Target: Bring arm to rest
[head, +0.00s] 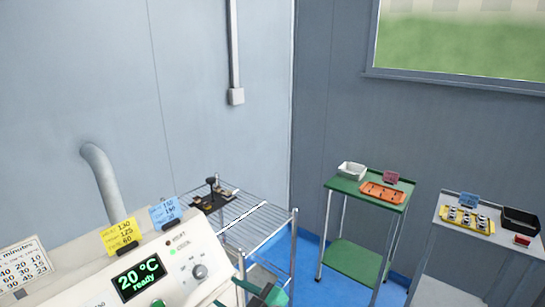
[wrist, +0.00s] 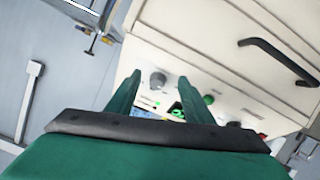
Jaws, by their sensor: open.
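My gripper (wrist: 160,82) shows in the wrist view as two green fingers standing apart, with nothing between them. It points toward the front panel of a white machine (wrist: 190,40), which has knobs, a green-lit display and a black handle. I cannot tell the exact distance between the fingertips and the panel. In the head view, a green part of my arm shows at the bottom edge, right of the machine (head: 205,250); most of the arm is out of view.
A wire rack (head: 262,225) with dark parts on top stands behind the machine. A green cart (head: 345,186) carries a white bin and an orange tray. A grey cart (head: 450,235) holds a yellow tray and a black bin. Blue floor shows between them.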

